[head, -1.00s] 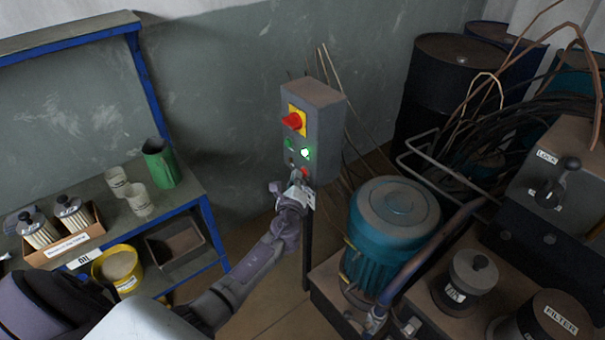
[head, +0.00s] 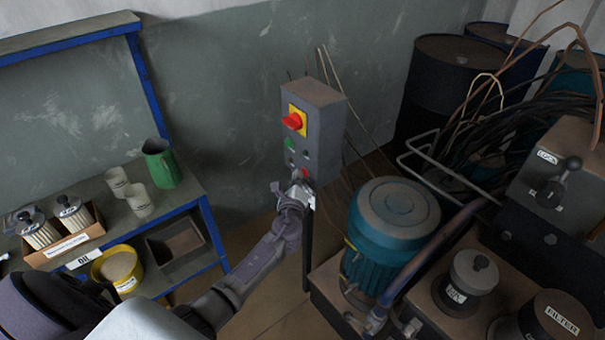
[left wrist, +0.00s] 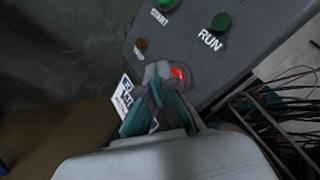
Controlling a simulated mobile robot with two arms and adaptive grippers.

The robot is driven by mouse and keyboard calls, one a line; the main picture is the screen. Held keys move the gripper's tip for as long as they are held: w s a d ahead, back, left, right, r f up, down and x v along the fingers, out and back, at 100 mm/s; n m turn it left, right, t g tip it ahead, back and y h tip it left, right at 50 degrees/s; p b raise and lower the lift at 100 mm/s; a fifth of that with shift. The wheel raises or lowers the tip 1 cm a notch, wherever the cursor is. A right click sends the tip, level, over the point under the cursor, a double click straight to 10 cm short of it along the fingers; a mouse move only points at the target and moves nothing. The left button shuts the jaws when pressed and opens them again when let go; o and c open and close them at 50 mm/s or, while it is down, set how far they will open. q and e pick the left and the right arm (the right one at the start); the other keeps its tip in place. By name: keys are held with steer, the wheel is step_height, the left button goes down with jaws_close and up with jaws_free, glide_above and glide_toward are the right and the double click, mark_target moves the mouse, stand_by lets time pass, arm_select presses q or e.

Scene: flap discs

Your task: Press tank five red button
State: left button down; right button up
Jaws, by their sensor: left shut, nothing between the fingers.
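The red button (head: 305,172) sits low on the front of the grey control box (head: 327,135). In the left wrist view, the button (left wrist: 181,74) shows red just right of my fingertips and is partly covered by them. My left gripper (head: 301,191) is shut and empty at the bottom of the box, its tips at the button. I cannot tell whether they touch it. The gripper fills the centre of the left wrist view (left wrist: 160,80). The green lamp marked RUN (left wrist: 221,22) is dark. A white tag (left wrist: 124,94) is partly hidden behind the fingers. My right gripper is not in view.
A red rotary switch (head: 292,121) on a yellow plate sits above the buttons. A teal motor (head: 392,225) stands right of the box's post. A blue-framed bench (head: 190,196) with cups and a green jug (head: 161,165) is at left. Cables and drums fill the back right.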

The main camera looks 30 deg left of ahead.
arm_select(q)
steer(key=shift+s+a, duration=0.2)
steer(key=shift+s, duration=0.5)
steer(key=shift+s+a+p, duration=0.2)
steer(key=shift+s+a, duration=0.15)
steer(key=shift+s, duration=0.45)
steer(key=shift+s+a+p, duration=0.15)
steer(key=shift+s+a, duration=0.15)
steer(key=shift+s, duration=0.45)
steer(key=shift+s+a+p, duration=0.2)
steer(key=shift+s+a, duration=0.15)
steer(key=shift+s, duration=0.45)
